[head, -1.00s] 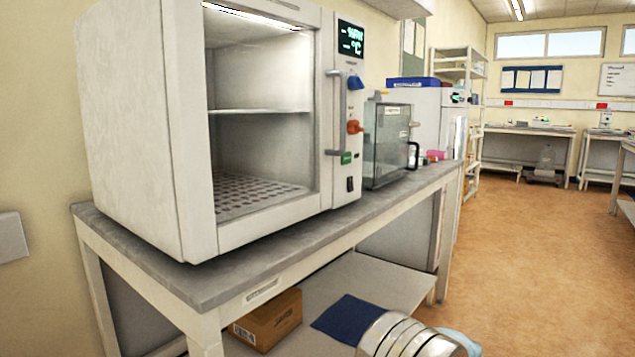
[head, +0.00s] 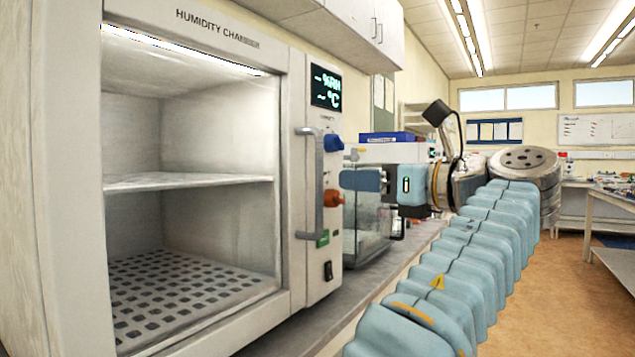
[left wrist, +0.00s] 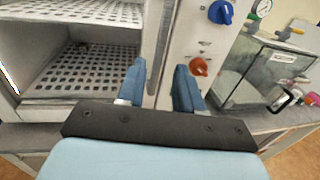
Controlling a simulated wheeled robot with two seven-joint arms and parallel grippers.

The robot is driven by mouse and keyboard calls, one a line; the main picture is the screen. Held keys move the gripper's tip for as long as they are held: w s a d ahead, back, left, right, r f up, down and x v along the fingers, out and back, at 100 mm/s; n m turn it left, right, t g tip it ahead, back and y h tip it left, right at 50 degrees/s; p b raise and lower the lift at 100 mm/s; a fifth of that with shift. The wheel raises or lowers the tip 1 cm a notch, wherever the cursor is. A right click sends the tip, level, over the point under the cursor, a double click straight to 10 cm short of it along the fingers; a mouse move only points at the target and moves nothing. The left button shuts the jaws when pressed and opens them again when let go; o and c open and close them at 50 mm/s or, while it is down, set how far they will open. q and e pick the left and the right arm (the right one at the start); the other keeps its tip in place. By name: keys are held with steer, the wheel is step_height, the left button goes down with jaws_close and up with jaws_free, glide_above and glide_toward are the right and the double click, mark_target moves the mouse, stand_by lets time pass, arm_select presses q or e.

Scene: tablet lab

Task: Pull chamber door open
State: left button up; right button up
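The white humidity chamber (head: 69,190) stands at the left in the head view. Its chamber door (head: 291,120) has a large window and looks flush with the front, showing a shelf and perforated floor. The vertical grey door handle (head: 309,190) is on the door's right side. My left gripper (head: 360,180) is to the right of the handle, in front of the control panel edge and apart from the handle in the picture. In the left wrist view its two blue fingers (left wrist: 160,80) are spread, with the handle (left wrist: 156,45) beyond the gap. My right gripper is out of view.
A blue knob (head: 333,144) and an orange knob (head: 333,198) stick out of the panel close to the gripper. A glass box (left wrist: 278,68) stands beside the chamber on the grey bench (head: 300,335). Open floor (head: 560,290) lies at right.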

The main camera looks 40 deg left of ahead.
mark_target(322, 178)
arm_select(q)
steer(key=a, duration=0.6)
steer(key=w+a, duration=0.1)
steer(key=a, duration=0.2)
steer(key=shift+a, duration=0.2)
jaws_close()
